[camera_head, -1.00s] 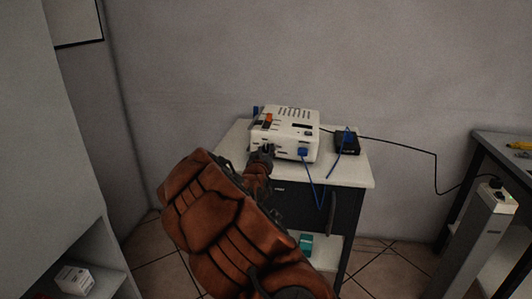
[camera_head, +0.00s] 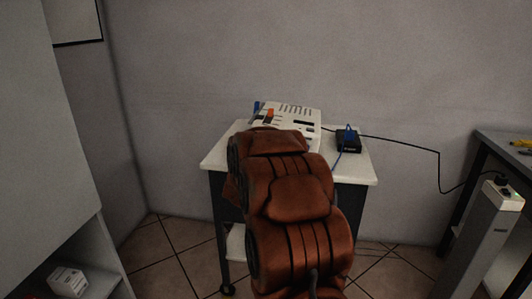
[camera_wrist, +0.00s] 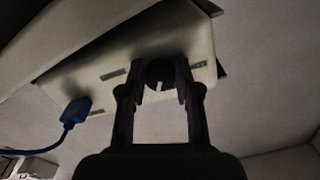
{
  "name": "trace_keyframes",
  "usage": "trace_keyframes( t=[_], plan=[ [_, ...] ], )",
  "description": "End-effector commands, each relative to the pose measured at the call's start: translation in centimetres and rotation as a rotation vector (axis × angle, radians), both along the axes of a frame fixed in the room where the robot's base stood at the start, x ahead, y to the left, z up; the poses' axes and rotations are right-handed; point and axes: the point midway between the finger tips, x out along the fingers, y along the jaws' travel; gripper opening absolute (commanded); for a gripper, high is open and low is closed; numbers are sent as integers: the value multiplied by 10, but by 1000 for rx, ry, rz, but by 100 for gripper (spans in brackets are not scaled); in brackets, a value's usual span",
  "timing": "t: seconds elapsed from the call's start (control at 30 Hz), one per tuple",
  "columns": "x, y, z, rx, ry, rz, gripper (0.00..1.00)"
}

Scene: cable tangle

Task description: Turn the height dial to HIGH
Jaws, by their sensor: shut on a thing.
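The white device (camera_head: 306,114) sits on the small cart; my arm covers its front face in the head view. In the wrist view the device's pale face (camera_wrist: 100,62) is tilted, and the round black dial (camera_wrist: 159,71) is on it. A light pointer mark shows on the dial towards the bottom of the picture. My gripper (camera_wrist: 162,82) has one finger on each side of the dial and is shut on it. Small labels on either side are too dark to read. My gripper is hidden in the head view.
A blue plug (camera_wrist: 76,110) with its cable sits in the device beside the dial. A black box (camera_head: 347,140) stands right of the device on the white cart top (camera_head: 358,168). A black cable (camera_head: 405,145) runs right to a power strip (camera_head: 505,188).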

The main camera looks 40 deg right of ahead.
Motion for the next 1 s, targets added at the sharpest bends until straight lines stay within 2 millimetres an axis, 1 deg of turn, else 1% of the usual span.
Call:
trace_keyframes(
  t=[0.03, 0.5, 1.0],
  plan=[
    [3, 3, -9, 33, -28, 9, 0],
    [1, 2, -9, 277, -373, 2, 0],
    [-6, -7, -3, 279, -399, -18, 0]
  ],
)
